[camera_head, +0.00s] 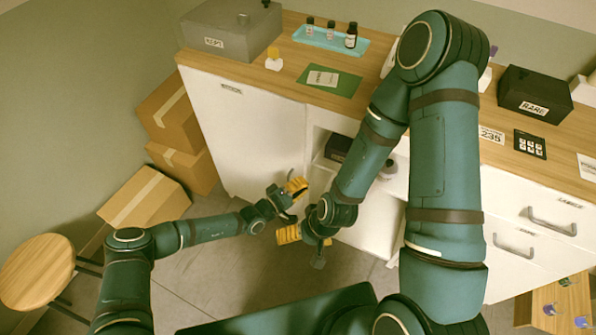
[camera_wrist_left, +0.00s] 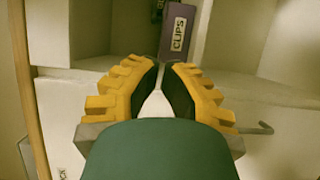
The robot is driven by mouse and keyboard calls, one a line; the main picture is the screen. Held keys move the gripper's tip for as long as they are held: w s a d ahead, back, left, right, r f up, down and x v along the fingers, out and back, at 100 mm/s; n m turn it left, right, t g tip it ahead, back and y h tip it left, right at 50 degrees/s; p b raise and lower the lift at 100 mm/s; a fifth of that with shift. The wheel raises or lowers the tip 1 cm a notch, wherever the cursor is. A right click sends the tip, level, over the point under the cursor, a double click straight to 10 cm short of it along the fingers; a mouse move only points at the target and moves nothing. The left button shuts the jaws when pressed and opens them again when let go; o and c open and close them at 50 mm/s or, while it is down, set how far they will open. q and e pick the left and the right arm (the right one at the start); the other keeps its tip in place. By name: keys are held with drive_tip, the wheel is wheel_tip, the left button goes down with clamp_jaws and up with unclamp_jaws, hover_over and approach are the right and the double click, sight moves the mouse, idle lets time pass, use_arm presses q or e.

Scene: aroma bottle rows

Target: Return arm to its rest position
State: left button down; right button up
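My left gripper (camera_head: 296,188) is in front of the white cabinet, below the counter's level. In the left wrist view its yellow-ridged fingers (camera_wrist_left: 166,80) are a little apart, with an empty gap between their dark pads. My right arm reaches high over the counter, then bends down at the elbow. My right gripper (camera_head: 288,234) is just below the left one in the head view, pointing left. I see nothing held in it, but its finger opening is hard to make out. Whether the two grippers touch is unclear.
The wooden counter (camera_head: 390,110) carries a blue tray (camera_head: 352,48) with several bottles, a grey box (camera_head: 230,28) and a black RARE box (camera_head: 535,93). A CLIPS box (camera_wrist_left: 180,30) sits in an open shelf. Cardboard boxes (camera_head: 150,196) and a stool (camera_head: 36,272) stand left.

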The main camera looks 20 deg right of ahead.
use_arm(q)
drive_tip(key=shift+s, duration=0.5)
drive_tip(key=s+a+f+m+g+y, duration=0.1)
drive_tip(key=s+a+m+g+y, duration=0.3)
drive_tip(key=s, duration=0.4)
drive_tip(key=s+a+m+g+y, duration=0.1)
drive_tip(key=s+a+g+y, duration=0.1)
drive_tip(key=s+a+g, duration=0.4)
drive_tip(key=s+a+r+n+t+y, duration=0.1)
drive_tip(key=s+a+r+t+y, duration=0.1)
drive_tip(key=a, duration=0.5)
drive_tip(key=s+a+r+t+y, duration=0.2)
drive_tip(key=s+a+r+y, duration=0.1)
drive_tip(key=a+r, duration=0.3)
drive_tip(key=shift+a+n+y, duration=0.4)
drive_tip(key=shift+a+y, duration=0.3)
drive_tip(key=shift+a, duration=0.45)
